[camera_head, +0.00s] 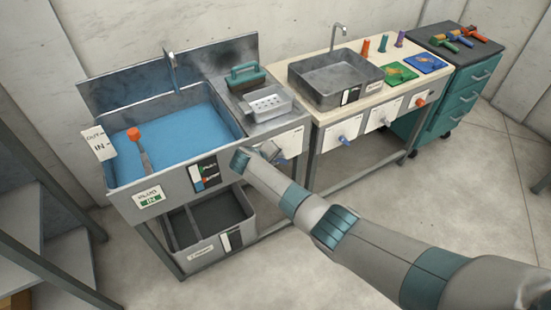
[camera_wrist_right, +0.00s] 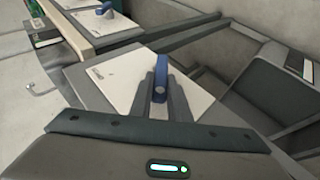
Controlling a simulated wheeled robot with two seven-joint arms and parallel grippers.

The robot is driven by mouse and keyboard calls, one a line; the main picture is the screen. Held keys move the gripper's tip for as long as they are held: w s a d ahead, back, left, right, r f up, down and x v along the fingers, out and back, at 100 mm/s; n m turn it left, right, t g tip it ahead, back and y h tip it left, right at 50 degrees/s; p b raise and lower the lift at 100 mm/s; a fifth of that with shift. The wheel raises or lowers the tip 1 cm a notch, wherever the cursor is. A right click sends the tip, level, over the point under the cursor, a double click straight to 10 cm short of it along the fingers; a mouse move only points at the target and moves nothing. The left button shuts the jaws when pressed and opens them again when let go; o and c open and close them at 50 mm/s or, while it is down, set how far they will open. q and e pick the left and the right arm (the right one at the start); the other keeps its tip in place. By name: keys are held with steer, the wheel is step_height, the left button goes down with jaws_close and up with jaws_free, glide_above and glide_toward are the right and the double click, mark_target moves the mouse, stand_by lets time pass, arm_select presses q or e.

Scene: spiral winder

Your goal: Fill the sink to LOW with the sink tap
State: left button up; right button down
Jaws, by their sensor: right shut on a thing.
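The large sink (camera_head: 128,178) at the left holds blue water (camera_head: 180,130). Its tap spout (camera_head: 172,72) stands at the back edge. A level gauge (camera_head: 207,172) is on the sink's front; its markings are too small to read. My right gripper (camera_head: 268,150) is at the white panel right of the sink, and my arm partly covers it. In the right wrist view, the gripper (camera_wrist_right: 159,92) is shut on a blue tap handle (camera_wrist_right: 161,66) that stands out from the white panel (camera_wrist_right: 120,85). My left gripper is not in view.
An orange-topped plug lever (camera_head: 134,134) stands in the sink, with a "PLUG IN" label (camera_head: 148,197) on the front. A grey bin (camera_head: 215,240) sits below. A second bench with a smaller sink (camera_head: 335,78) and another blue handle (camera_head: 344,140) stands to the right.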

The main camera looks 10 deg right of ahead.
steer(key=c, duration=1.7)
jaws_free()
steer(key=shift+s+a, duration=0.1)
steer(key=b+v, duration=0.1)
steer(key=v, duration=1.6)
